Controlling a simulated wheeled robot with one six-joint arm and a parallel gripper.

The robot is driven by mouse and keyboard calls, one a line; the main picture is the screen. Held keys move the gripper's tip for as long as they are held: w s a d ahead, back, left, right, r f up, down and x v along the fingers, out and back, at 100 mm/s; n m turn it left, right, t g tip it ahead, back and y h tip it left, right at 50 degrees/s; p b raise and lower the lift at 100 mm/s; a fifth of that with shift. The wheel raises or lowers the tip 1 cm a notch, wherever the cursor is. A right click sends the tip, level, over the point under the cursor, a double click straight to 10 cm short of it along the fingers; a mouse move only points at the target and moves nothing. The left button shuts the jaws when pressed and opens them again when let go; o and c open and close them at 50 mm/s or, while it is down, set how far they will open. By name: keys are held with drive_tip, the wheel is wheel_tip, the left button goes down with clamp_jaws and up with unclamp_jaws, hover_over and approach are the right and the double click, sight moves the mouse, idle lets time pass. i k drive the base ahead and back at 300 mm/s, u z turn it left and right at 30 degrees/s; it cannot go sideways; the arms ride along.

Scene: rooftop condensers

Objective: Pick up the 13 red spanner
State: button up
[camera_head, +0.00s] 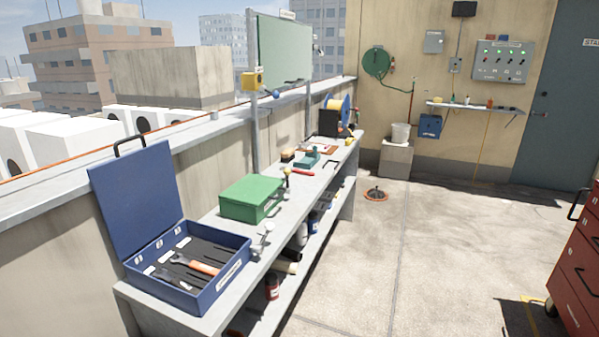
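A blue case (233,272) stands open on the near end of a grey bench (262,262), its lid (135,190) raised at the back left. In its dark insert lie a tool with an orange-red handle (197,263) and a darker tool (178,276) nearer the front. Farther along the bench, a small red elongated item (302,173) lies near the front edge. Size marks are too small to read, so I cannot tell which is the 13 red spanner. My gripper is not in view.
A closed green box (251,197) stands behind the blue case. A small vise-like fitting (262,240) sits at the bench edge. A lower shelf (305,265) holds bottles and cans. A red cabinet (576,262) stands at right. The floor (440,240) between is largely clear.

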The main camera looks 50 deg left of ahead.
sight(300, 171)
drive_tip(key=u, duration=0.2)
drive_tip(key=i, duration=1.9)
drive_tip(key=u, duration=0.95)
drive_tip(key=i, duration=1.25)
drive_tip(key=u, duration=1.65)
drive_tip(key=i, duration=0.65)
drive_tip(key=u, duration=0.55)
